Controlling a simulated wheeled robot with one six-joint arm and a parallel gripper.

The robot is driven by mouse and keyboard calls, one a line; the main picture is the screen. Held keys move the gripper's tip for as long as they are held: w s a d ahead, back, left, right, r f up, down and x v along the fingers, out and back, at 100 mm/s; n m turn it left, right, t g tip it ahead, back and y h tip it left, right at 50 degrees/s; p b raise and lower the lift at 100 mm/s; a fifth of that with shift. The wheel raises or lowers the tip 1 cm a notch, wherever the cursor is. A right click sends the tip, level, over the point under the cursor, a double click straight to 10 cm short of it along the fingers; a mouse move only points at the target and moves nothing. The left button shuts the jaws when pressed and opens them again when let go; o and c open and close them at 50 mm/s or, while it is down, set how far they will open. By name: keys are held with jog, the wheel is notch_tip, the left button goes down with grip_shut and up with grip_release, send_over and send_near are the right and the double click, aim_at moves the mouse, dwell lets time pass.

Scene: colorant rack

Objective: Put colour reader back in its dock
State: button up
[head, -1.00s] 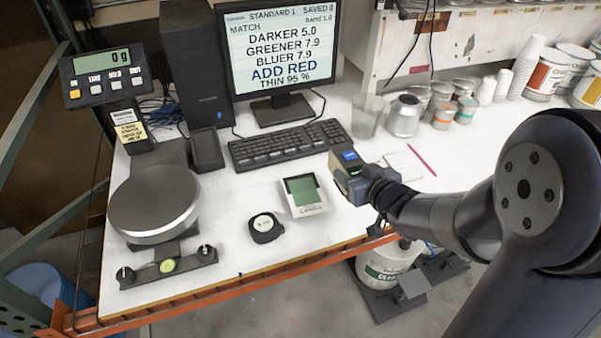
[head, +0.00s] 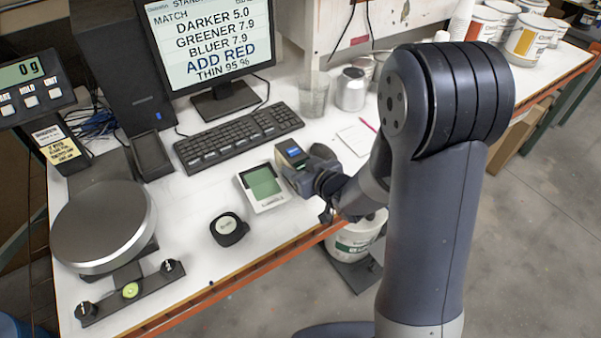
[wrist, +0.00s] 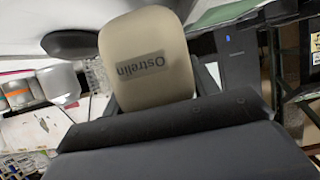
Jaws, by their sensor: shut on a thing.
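The colour reader (head: 292,153) is a dark-topped device with a small lit blue screen, held above the white bench. My gripper (head: 312,178) is shut on it.
A green-screened device (head: 264,186) and a black puck-shaped item (head: 229,229) lie in front. A round scale (head: 104,225) stands left. A glass (head: 313,97) and metal can (head: 351,89) stand behind.

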jog(key=shift+f, duration=1.2)
jog(key=shift+f, duration=0.15)
jog(key=o, duration=1.6)
